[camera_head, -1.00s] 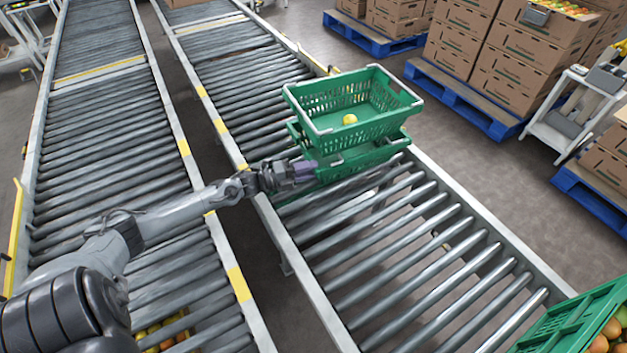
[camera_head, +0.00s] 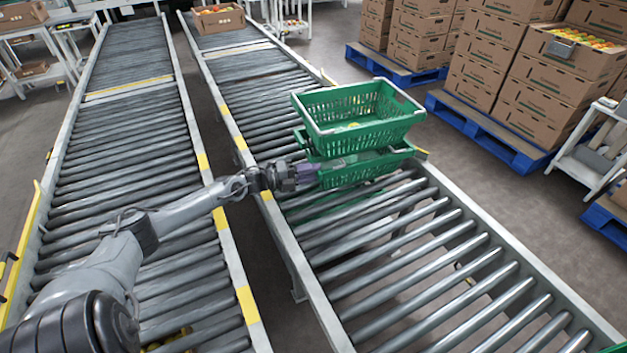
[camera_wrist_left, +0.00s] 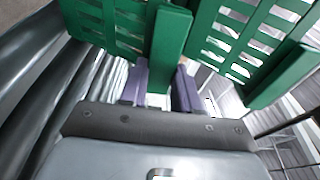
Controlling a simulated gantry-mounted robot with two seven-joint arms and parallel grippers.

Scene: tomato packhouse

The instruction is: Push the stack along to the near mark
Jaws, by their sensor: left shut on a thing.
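The stack is two green slatted crates on the right roller conveyor. The upper crate (camera_head: 358,133) holds at least one small yellowish fruit. It sits askew on the lower crate (camera_head: 366,171). My left gripper (camera_head: 309,174) is at the stack's left side, low on the lower crate. In the left wrist view its purple fingers (camera_wrist_left: 160,88) are shut on an upright green crate part (camera_wrist_left: 171,45). A yellow mark (camera_head: 267,195) is on the left rail near the gripper; another (camera_head: 421,153) shows on the right rail beside the stack. My right gripper is out of view.
The conveyor's bare rollers (camera_head: 415,265) are clear in front of the stack. A green crate edge (camera_head: 612,349) shows at the bottom right. A cardboard box (camera_head: 218,19) stands at the far end. Boxes on blue pallets (camera_head: 480,130) stand on the floor to the right.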

